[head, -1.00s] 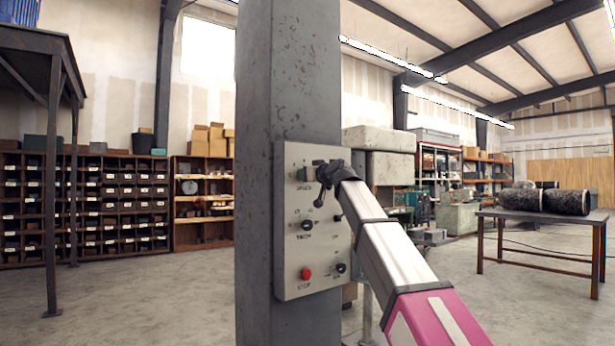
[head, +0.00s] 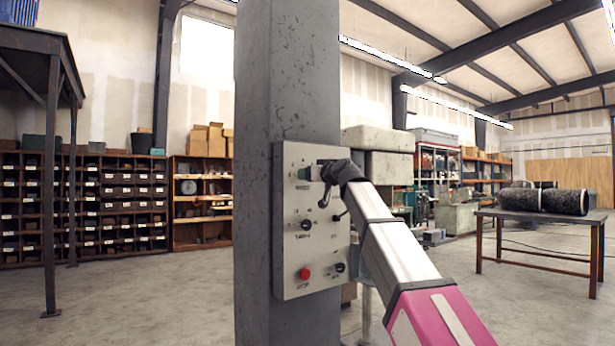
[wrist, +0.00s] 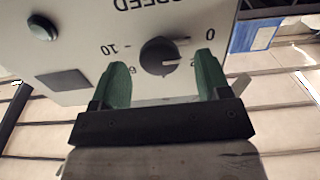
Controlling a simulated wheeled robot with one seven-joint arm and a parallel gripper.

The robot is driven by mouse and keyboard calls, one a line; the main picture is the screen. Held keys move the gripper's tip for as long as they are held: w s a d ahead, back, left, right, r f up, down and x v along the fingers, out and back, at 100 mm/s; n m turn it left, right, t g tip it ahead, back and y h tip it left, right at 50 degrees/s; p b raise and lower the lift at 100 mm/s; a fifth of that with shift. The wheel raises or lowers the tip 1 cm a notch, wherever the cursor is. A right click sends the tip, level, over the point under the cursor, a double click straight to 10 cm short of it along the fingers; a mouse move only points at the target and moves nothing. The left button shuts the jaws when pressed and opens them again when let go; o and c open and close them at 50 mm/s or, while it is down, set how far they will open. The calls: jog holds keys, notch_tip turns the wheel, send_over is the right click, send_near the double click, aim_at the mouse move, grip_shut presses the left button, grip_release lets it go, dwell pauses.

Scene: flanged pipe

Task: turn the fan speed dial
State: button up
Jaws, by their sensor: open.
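The fan speed dial (wrist: 160,57) is a round dark knob with a light pointer mark on a pale panel. In the wrist view it has numbers around it and the word SPEED, upside down, above it. My gripper (wrist: 161,70) is open, its two green fingers on either side of the dial, with a visible gap to each side. I cannot tell how deep the fingers reach around the knob. In the head view my gripper (head: 325,178) is at the upper part of the control panel (head: 292,255), and my arm hides the dial there.
The panel is mounted on a thick grey column (head: 288,80). It also carries a black knob (head: 306,225), another knob (head: 340,268) and a red button (head: 304,274). A dark round button (wrist: 42,27) shows in the wrist view. A table (head: 540,216) stands well off to the right.

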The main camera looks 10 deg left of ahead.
jog(key=v, duration=0.8)
